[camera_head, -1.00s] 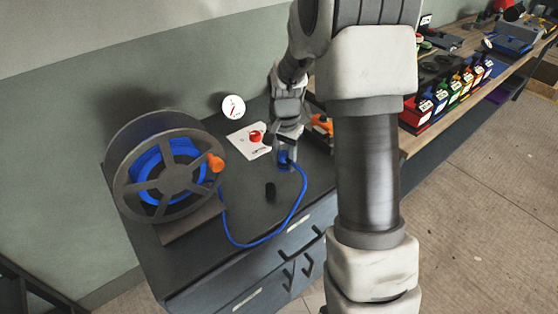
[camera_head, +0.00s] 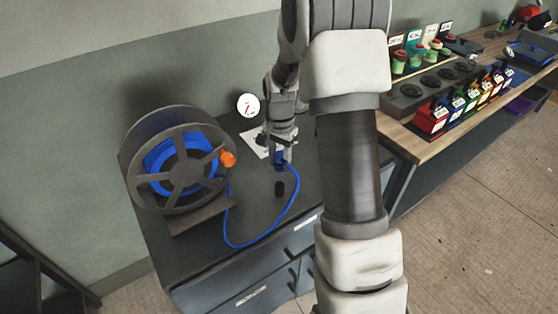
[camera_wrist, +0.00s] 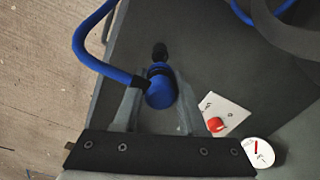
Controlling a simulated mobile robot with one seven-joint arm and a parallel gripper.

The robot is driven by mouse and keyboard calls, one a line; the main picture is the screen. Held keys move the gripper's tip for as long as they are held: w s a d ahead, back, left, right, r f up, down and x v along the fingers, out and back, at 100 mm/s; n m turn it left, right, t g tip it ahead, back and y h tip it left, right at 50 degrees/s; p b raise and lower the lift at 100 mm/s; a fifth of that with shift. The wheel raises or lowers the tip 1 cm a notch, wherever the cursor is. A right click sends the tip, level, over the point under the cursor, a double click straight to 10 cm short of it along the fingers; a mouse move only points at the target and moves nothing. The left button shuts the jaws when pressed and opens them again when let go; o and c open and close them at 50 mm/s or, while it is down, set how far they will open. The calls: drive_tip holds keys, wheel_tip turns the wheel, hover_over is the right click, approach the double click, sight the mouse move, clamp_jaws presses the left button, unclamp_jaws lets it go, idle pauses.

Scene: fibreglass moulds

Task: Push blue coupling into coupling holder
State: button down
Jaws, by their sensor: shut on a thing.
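The blue coupling (camera_head: 279,167) is held in my gripper (camera_head: 281,159) above the dark cabinet top. In the wrist view the coupling (camera_wrist: 161,93) sits between the two fingers of my gripper (camera_wrist: 158,98), with a blue hose (camera_wrist: 92,58) leaving it to the left. A small black upright piece (camera_head: 280,188), which looks like the coupling holder, stands in front of the gripper in the head view. In the wrist view this black piece (camera_wrist: 160,52) shows just beyond the coupling. I cannot tell whether the two touch.
A hose reel (camera_head: 178,170) with an orange knob (camera_head: 227,158) stands at the left of the cabinet top (camera_head: 205,262). A white sheet (camera_wrist: 222,115) with a red piece (camera_wrist: 215,125) and a round gauge (camera_head: 248,105) lie behind. A wooden bench (camera_head: 430,150) is at the right.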

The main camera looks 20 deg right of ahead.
drive_tip(key=shift+f, duration=0.1)
drive_tip(key=shift+f+b, duration=2)
drive_tip(key=shift+f, duration=0.85)
drive_tip(key=shift+f+b, duration=0.5)
drive_tip(key=shift+f, duration=0.05)
drive_tip(key=shift+c, duration=1.9)
unclamp_jaws()
drive_tip(key=shift+r, duration=0.1)
wheel_tip(320, 180, up, 16)
drive_tip(key=p, duration=0.1)
hover_over(279, 153)
drive_tip(key=shift+s+r, duration=0.1)
drive_tip(key=shift+r, duration=0.5)
